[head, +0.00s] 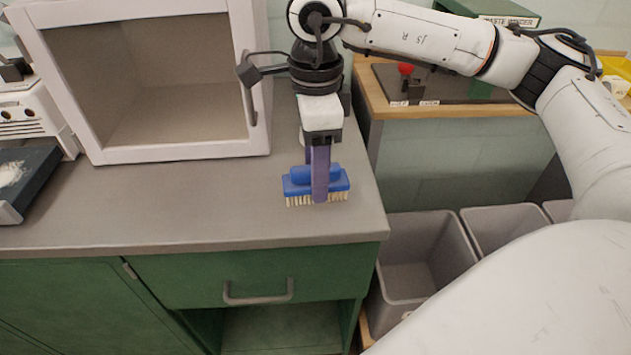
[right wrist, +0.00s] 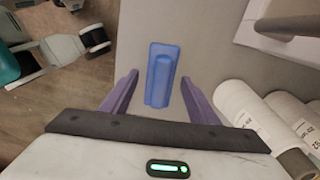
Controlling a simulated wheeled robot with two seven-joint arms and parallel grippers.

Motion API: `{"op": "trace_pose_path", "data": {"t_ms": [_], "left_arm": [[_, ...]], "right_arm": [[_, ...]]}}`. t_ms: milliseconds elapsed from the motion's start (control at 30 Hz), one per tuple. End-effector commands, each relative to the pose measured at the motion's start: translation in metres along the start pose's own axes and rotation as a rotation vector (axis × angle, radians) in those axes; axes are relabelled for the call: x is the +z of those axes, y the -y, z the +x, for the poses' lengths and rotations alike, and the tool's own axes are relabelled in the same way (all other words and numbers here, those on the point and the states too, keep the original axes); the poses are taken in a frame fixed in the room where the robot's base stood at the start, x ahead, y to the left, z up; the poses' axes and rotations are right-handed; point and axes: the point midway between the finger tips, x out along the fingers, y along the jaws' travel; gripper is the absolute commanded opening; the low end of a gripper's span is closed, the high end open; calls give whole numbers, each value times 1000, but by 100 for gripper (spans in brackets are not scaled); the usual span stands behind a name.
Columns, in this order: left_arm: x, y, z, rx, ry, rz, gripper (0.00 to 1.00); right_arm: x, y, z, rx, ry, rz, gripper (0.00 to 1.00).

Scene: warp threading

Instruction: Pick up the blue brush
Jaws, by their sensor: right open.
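The blue brush (head: 298,182) with pale bristles stands bristles down on the grey counter near its front right corner. In the right wrist view the brush (right wrist: 161,75) lies between and a little beyond the two purple fingers. My right gripper (head: 320,196) points down over the brush, one finger in front of it in the head view and hiding its middle. In the right wrist view the right gripper (right wrist: 160,92) is open, with visible gaps between the fingers and the brush. My left gripper is not in view.
A white-framed cabinet (head: 180,153) stands on the counter (head: 150,205) behind and left of the brush. White cylinders (right wrist: 255,112) stand near the right gripper. Grey bins (head: 410,270) are on the floor to the right.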

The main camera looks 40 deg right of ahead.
Motion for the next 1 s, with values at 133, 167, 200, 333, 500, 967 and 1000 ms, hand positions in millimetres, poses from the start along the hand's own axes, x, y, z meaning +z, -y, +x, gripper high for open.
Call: {"op": "trace_pose_path", "data": {"t_ms": [133, 167, 200, 333, 500, 967, 1000], "left_arm": [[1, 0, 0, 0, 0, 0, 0], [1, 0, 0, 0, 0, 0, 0], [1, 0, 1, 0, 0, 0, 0], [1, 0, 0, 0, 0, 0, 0], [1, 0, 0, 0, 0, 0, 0], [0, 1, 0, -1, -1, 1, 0], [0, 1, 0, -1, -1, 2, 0]], "right_arm": [[0, 0, 20, 1, 0, 0, 55], [0, 0, 22, 1, 1, 0, 55], [0, 0, 24, 1, 0, 0, 55], [0, 0, 25, 0, 1, 0, 55], [0, 0, 25, 1, 1, 1, 45], [0, 0, 23, 0, 3, 1, 8], [0, 1, 20, -1, 3, 1, 8]]}}
